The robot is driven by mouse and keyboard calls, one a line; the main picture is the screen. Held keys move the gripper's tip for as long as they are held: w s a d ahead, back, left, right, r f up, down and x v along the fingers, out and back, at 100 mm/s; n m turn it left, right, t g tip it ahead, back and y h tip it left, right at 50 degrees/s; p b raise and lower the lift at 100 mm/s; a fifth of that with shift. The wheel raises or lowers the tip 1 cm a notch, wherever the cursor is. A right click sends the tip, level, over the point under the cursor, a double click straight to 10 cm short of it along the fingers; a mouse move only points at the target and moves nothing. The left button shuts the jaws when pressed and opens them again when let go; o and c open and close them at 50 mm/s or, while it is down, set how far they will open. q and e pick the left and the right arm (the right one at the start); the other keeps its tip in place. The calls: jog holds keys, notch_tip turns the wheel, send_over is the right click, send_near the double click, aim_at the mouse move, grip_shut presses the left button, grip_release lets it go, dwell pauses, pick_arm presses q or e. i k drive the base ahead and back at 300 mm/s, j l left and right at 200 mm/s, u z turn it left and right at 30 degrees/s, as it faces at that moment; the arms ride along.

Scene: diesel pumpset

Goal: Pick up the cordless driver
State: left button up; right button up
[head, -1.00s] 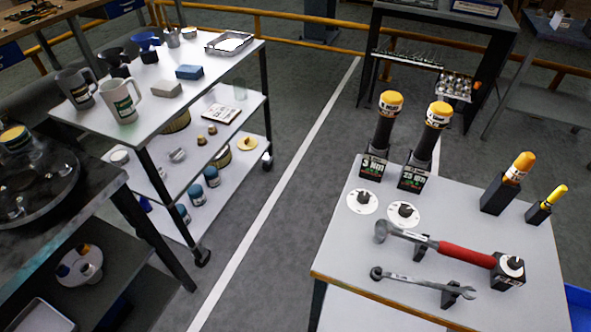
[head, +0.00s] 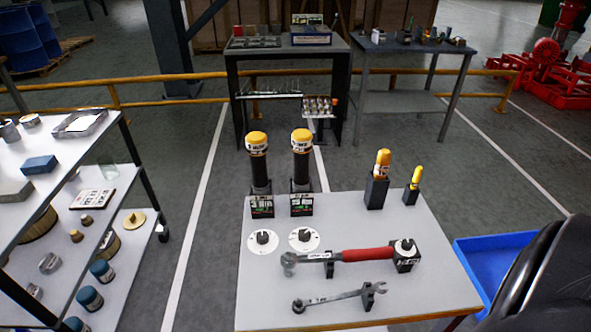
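I cannot clearly single out a cordless driver in the head view. Two upright black tools with yellow tops, a left one (head: 259,165) and a right one (head: 302,160), stand in labelled black holders at the back left of the near grey table (head: 400,300). Their type is not certain. An orange-topped handle (head: 382,165) and a smaller yellow handle (head: 415,179) stand in black blocks at the back right. A red-handled wrench (head: 365,255) and a plain wrench (head: 340,298) lie in front on rests. Neither gripper is in view.
Two white discs with dark knobs (head: 263,241) lie left on the table. A shelved cart (head: 120,130) with small items stands left. A blue bin (head: 470,255) is right, partly behind a dark curved shape. A workbench (head: 340,47) stands beyond open floor.

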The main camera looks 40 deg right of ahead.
aim_at(302, 139)
jog(key=i+j+z, duration=0.25)
jog(key=z, duration=0.2)
jog(key=i+j+z, duration=0.3)
jog(key=z, duration=0.15)
jog(key=i+j+z, duration=0.15)
jog(key=j+z, duration=0.75)
jog(key=i+j, duration=0.05)
jog(key=j, duration=0.05)
